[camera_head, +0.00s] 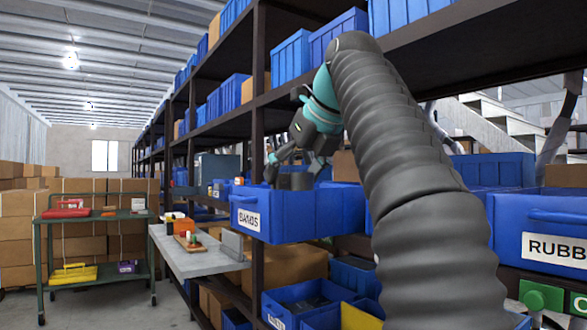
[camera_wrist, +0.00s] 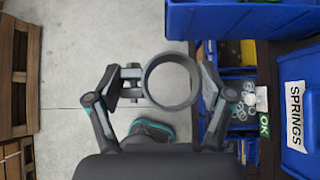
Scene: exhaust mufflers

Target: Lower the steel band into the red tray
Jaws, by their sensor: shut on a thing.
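The steel band is a dark grey open ring (camera_wrist: 150,92), held between the two fingers of my gripper (camera_wrist: 170,84) in the wrist view. In the head view the band (camera_head: 296,181) hangs from my gripper (camera_head: 292,167) at the blue bin labelled BANDS (camera_head: 300,222); its lower part is hidden or merges with the bin's rim. A red tray-like object (camera_head: 66,211) lies on the top shelf of a green cart at the far left, well away from my gripper. Its inside is too small to make out.
A grey bench (camera_head: 205,262) with small items stands left of the shelving. The tall rack with blue bins (camera_head: 337,30) crowds my arm. In the wrist view a SPRINGS bin (camera_wrist: 297,110) and small rings (camera_wrist: 242,110) are at the right.

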